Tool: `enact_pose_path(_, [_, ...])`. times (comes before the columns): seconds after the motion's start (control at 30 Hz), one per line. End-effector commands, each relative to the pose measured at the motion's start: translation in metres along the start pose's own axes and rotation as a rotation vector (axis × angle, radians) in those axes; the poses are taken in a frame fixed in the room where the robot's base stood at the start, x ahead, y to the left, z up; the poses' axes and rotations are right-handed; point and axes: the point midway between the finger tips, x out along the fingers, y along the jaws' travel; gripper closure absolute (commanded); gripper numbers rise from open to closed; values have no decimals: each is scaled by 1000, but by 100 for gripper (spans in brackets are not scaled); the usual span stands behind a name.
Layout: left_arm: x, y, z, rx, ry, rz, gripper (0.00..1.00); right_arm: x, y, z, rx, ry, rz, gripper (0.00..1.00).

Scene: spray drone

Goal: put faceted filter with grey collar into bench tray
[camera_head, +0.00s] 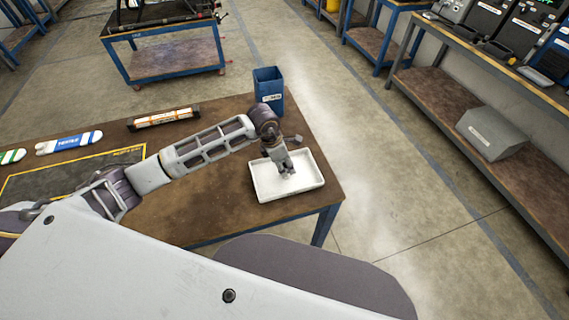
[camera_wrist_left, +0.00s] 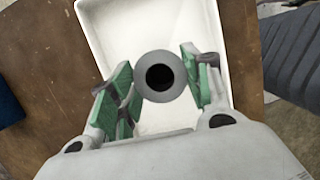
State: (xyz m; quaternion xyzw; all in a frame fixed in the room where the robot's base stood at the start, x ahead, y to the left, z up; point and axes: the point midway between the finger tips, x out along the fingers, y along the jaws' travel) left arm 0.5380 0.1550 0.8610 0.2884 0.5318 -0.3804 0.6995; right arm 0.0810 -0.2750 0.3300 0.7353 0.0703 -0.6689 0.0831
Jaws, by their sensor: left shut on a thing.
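The filter (camera_wrist_left: 160,77) shows in the left wrist view as a round grey collar with a dark hole, seen end-on between the green finger pads. Its faceted body is hidden below the collar. My left gripper (camera_head: 286,171) is shut on it and points down over the white bench tray (camera_head: 262,189). The tray also fills the middle of the left wrist view (camera_wrist_left: 110,25), behind the filter. I cannot tell whether the filter touches the tray floor. In the head view the filter is too small to make out in the fingers. My right gripper is not in view.
A blue bin (camera_head: 268,88) stands just behind the tray. An orange-labelled dark bar (camera_head: 163,118), a blue-and-white pack (camera_head: 69,142) and a yellow-edged mat (camera_head: 75,175) lie to the left on the brown bench (camera_head: 222,208). Open floor lies right of the bench.

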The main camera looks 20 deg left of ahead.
Motion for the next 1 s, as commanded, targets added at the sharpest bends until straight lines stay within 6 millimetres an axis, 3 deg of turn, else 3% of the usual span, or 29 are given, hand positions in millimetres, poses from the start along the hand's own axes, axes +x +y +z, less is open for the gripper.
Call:
enact_pose_path(0.53, [7,0,-2,0,1,0,72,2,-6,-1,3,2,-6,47])
enact_pose_path(0.57, [7,0,-2,0,1,0,50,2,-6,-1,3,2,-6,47])
enact_pose_path(0.7, [6,0,-2,0,1,0,32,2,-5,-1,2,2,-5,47])
enact_pose_path(1.0, [6,0,-2,0,1,0,30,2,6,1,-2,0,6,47])
